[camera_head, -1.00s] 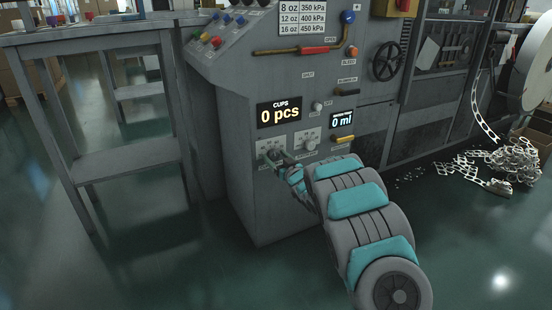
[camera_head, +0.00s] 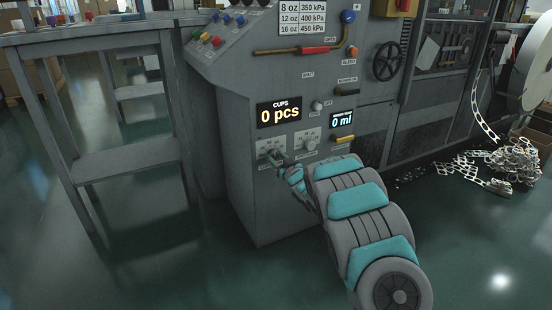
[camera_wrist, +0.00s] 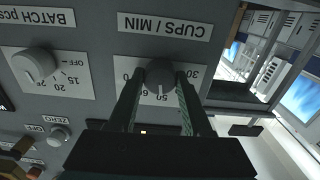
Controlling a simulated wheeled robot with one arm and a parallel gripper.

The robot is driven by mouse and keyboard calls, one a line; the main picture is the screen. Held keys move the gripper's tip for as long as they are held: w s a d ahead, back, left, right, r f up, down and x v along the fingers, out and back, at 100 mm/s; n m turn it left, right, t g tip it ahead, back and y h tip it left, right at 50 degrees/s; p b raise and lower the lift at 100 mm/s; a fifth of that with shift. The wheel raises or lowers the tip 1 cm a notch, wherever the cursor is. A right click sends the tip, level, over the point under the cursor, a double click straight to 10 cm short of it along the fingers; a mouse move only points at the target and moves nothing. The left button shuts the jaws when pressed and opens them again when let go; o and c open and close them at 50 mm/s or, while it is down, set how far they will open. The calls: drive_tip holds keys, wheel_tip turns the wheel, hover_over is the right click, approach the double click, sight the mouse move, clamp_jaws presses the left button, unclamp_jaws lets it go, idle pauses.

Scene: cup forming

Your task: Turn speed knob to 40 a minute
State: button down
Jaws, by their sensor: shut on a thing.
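The speed knob (camera_wrist: 160,70) is a dark round knob on a white dial plate labelled CUPS / MIN, which appears upside down in the wrist view. The numbers 30, 50 and 60 show around it; other marks are covered by my fingers. My gripper (camera_wrist: 159,78) is shut on the knob, one finger on each side. In the head view my gripper (camera_head: 277,159) is at the left of two dial plates (camera_head: 262,145), low on the grey machine panel, and hides most of the knob.
The BATCH pcs knob (camera_wrist: 37,64) is beside the speed dial. A small ZERO knob (camera_wrist: 59,136) is nearby. Above the dials, the CUPS display (camera_head: 279,112) reads 0 pcs. A grey table (camera_head: 125,162) stands left of the machine; the floor between has free room.

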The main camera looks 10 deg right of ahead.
drive_tip(key=shift+f+n+b, duration=0.15)
drive_tip(key=shift+n+b, duration=0.15)
drive_tip(key=n+b, duration=0.2)
drive_tip(key=shift+f+n+b, duration=0.15)
drive_tip(key=shift+n+b, duration=0.15)
drive_tip(key=n+b, duration=0.4)
drive_tip(key=shift+n, duration=0.4)
drive_tip(key=shift+c, duration=1.7)
unclamp_jaws()
drive_tip(key=shift+r, duration=0.25)
